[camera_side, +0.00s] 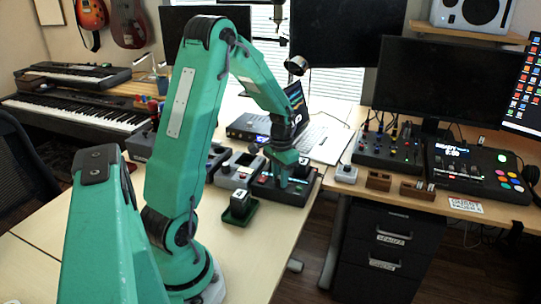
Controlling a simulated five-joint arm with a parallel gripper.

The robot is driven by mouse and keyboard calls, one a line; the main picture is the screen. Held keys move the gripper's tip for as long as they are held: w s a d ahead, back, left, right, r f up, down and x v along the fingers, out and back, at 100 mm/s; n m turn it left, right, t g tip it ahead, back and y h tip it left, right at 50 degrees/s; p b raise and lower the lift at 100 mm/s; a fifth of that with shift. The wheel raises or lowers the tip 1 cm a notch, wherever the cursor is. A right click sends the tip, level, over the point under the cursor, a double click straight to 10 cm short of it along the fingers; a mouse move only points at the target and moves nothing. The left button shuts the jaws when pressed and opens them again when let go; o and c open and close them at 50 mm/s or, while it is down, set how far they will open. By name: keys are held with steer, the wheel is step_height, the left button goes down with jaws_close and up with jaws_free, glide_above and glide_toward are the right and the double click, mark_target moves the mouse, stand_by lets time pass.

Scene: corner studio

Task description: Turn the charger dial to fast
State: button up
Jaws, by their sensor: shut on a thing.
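The dark charger (297,198) sits near the right edge of the light desk, with small red lit marks on its front left. My gripper (284,180) points down onto the top of the charger and is shut on its dial. The fingers cover the dial, so I cannot see its pointer or which setting it is at. A dark block (303,168) with a light label stands at the charger's back right, close beside my gripper.
A green tray (238,224) holding a dark labelled block stands left of the charger. Grey devices (236,170) stand behind it. A laptop (322,140) is farther back. A mixer (390,150) and small wooden boxes are on the right desk, across a gap.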

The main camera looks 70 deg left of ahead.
steer(key=shift+s+a, duration=0.1)
steer(key=o, duration=1)
steer(key=shift+r, duration=3.95)
